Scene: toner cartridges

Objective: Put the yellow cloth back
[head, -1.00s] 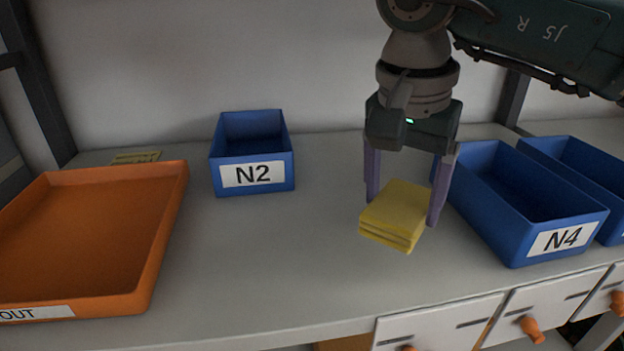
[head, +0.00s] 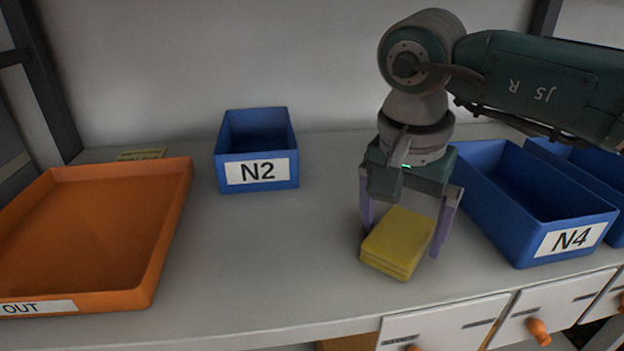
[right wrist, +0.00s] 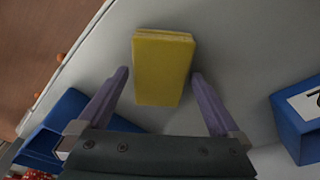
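The yellow cloth (head: 398,243), a folded square stack, lies on the shelf left of the N4 bin, near the front edge. My right gripper (head: 402,240) is above it, pointing down, with its two purple fingers on either side of the cloth. In the right wrist view the cloth (right wrist: 162,72) is between and beyond the fingertips (right wrist: 160,74). A narrow gap shows at the left finger, and the right fingertip is very close to the cloth's edge. The gripper looks open. My left gripper is in neither view.
The blue N2 bin (head: 257,173) stands at the back. The blue N4 bin (head: 570,240) is close to the right finger, with another blue bin (head: 590,165) beyond it. An orange OUT tray (head: 150,285) is at the left. The shelf between tray and cloth is clear.

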